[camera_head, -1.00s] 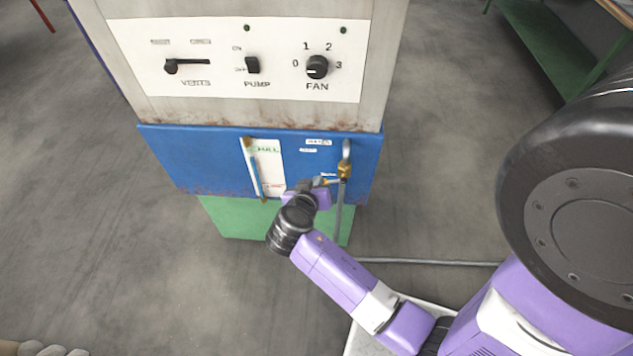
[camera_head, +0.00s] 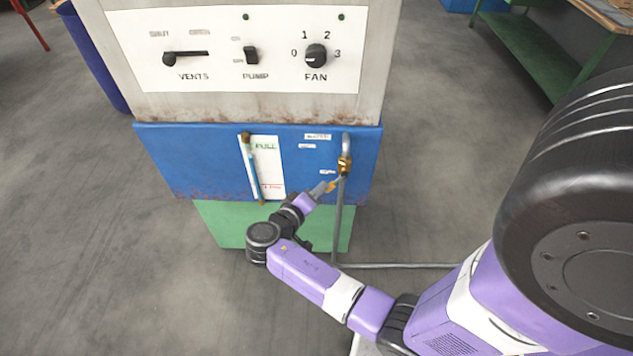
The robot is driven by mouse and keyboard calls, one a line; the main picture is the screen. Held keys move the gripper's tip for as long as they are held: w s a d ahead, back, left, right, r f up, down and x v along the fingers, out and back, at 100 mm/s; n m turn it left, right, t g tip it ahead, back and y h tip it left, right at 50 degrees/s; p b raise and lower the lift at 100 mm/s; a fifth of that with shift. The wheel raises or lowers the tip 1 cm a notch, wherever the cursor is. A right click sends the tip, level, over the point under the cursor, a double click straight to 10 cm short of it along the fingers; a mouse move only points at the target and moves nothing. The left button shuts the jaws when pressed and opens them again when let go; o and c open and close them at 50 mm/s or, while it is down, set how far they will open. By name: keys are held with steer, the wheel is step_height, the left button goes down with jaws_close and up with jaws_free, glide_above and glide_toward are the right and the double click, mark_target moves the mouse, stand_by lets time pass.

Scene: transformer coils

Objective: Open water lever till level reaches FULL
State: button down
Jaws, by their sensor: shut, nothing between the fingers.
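The water valve (camera_head: 345,163) is a brass fitting on a grey pipe at the right of the blue tank front (camera_head: 200,160). Its small yellowish lever (camera_head: 333,186) slants down and left from the pipe. My gripper (camera_head: 322,190) is shut at the lever's left end, with nothing held; whether it touches the lever I cannot tell. The level gauge (camera_head: 253,170) is a thin upright tube with brass ends, left of the valve. Beside it a white scale (camera_head: 268,165) reads FULL in green at the top and has a red mark low down.
Above the tank is a white panel with a VENTS lever (camera_head: 185,56), PUMP switch (camera_head: 251,55) and FAN knob (camera_head: 316,56). A grey pipe (camera_head: 400,266) runs along the floor to the right. A green bench (camera_head: 540,50) stands at the upper right.

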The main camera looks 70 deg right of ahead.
mark_target(342, 183)
steer(key=f+n+b, duration=0.1)
steer(key=s+f+n+g+h+b, duration=0.1)
steer(key=shift+s+d+f+n+h, duration=0.1)
steer(key=shift+s+d+n+h, duration=0.1)
steer(key=shift+s+n+h, duration=0.1)
steer(key=shift+s+d+f+n+g+h+b, duration=0.15)
steer(key=shift+s+f+n+g+h+b, duration=0.1)
steer(key=shift+s+n+h+b, duration=0.25)
steer(key=shift+s+d+f+n+g+h+b, duration=0.1)
steer(key=shift+s+f+n+g+h+b, duration=0.15)
steer(key=shift+n, duration=0.35)
steer(key=shift+r, duration=0.15)
